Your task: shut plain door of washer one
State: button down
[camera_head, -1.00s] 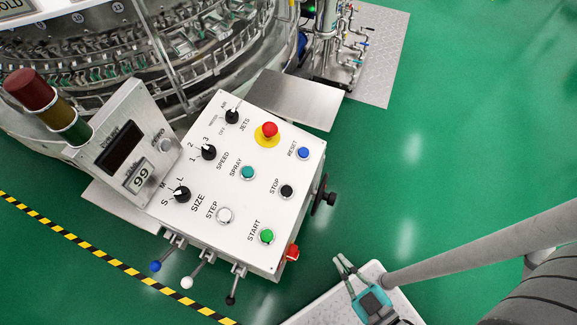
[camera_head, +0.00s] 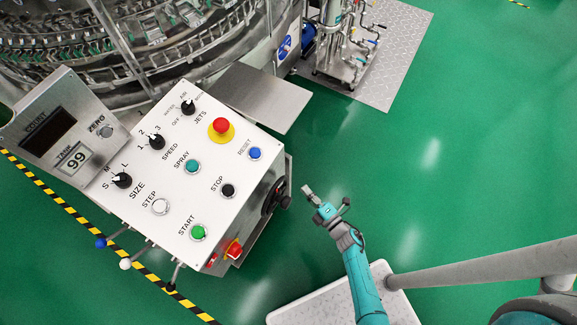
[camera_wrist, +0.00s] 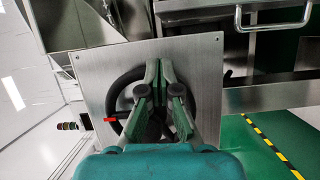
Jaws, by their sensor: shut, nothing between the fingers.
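The washer (camera_head: 165,68), a round steel machine with a ring of bottle clamps, fills the upper left of the head view. I cannot make out its plain door for certain in either view. My gripper (camera_head: 308,190) is on the right side of the white control box, above the green floor. In the wrist view my gripper (camera_wrist: 160,68) is shut and empty. It points at a steel panel (camera_wrist: 207,58) with a black handwheel (camera_wrist: 113,92), partly hidden behind the fingers. I cannot tell whether they touch.
The white control box (camera_head: 146,205) has knobs, buttons and levers. A steel plate (camera_head: 262,95) juts out behind it. A pump skid (camera_head: 395,70) stands at the upper right. A U-shaped handle (camera_wrist: 274,27) shows in the wrist view. Green floor lies clear to the right.

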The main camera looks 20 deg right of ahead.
jog(key=w+d+f+n, duration=0.1)
jog(key=w+n, duration=0.1)
jog(key=w, duration=0.1)
send_over(288, 167)
jog(key=s+a, duration=0.1)
jog(key=s, duration=0.1)
jog(key=shift+s+f+y, duration=0.1)
jog(key=shift+s+y, duration=0.05)
jog(key=shift+y, duration=0.25)
